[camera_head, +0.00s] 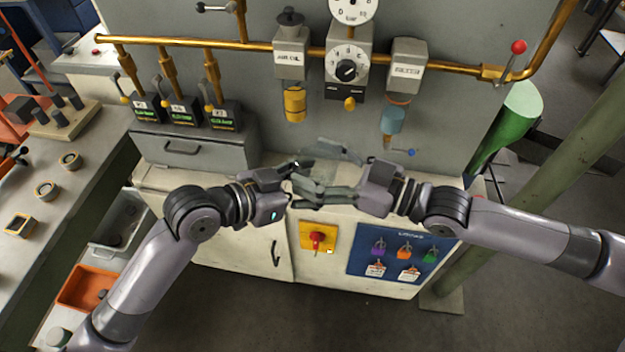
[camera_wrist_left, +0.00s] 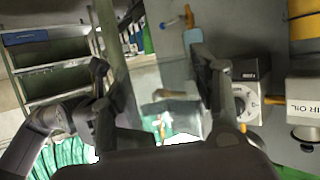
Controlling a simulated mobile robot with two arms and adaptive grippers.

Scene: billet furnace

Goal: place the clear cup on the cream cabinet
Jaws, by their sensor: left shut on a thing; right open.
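The clear cup (camera_head: 323,152) is see-through and shows faintly above the cream cabinet (camera_head: 215,225), between my two grippers in the head view. It also shows between the fingers of my left gripper (camera_wrist_left: 165,95) in the left wrist view, as a pale glassy shape (camera_wrist_left: 182,121). My left gripper (camera_head: 306,177) is shut on the cup. My right gripper (camera_head: 325,170) is open, close by from the right, and its fingers overlap the cup and left fingers in the picture. Whether the right fingers touch the cup cannot be told. The cabinet top is partly hidden by both grippers.
A grey drawer box (camera_head: 190,150) with valves stands at the left on the cabinet. Brass pipes and gauges (camera_head: 347,66) are on the wall behind. A blue hanging filter (camera_head: 392,120) is above the right gripper. The cabinet top's right end (camera_head: 447,183) looks clear.

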